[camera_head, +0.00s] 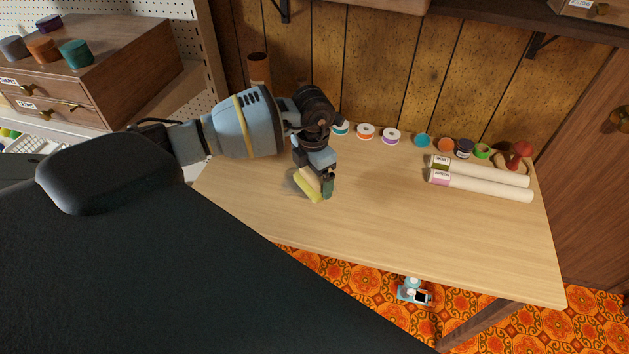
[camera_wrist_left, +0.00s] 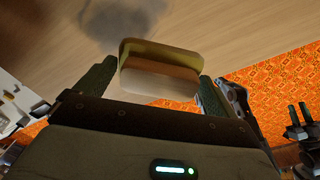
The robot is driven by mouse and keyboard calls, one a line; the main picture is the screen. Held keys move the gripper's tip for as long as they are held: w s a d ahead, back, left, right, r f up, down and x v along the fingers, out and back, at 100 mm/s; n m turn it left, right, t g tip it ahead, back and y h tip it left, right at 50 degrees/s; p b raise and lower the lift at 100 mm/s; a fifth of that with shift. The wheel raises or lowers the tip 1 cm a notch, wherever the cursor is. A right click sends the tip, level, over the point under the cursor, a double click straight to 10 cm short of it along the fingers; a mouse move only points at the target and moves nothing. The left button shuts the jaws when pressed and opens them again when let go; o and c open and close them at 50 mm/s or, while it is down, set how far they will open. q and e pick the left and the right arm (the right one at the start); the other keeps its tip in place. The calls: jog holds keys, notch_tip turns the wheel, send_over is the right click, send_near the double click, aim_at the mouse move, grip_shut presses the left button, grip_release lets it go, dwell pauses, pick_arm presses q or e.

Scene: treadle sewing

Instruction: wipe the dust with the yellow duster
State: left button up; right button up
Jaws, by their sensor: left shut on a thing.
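The yellow duster (camera_head: 306,188) has a yellow pad and a pale tan block, and it is in my left gripper (camera_head: 319,186) over the left part of the table. In the left wrist view the duster (camera_wrist_left: 160,72) sits between the two green fingers, which are shut on its block. A dark grey smudge of dust (camera_wrist_left: 122,22) lies on the wood just beyond the duster there. In the head view the dust is hard to make out near the gripper. I cannot tell whether the pad touches the table.
The wooden table (camera_head: 400,225) is clear in the middle and front. Thread and ribbon spools (camera_head: 366,131) line its back edge. Two pale rolls (camera_head: 485,185) lie at the right, near a red pincushion (camera_head: 521,150). A brown cylinder (camera_head: 259,68) stands at the back left.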

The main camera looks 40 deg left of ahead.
pick_arm(q)
jog(key=shift+w+d+r+m, duration=0.2)
jog(key=shift+w+d+m, duration=0.1)
jog(key=shift+w+m, duration=0.2)
pick_arm(e)
jog(key=shift+s+d, duration=0.4)
jog(key=shift+d, duration=0.05)
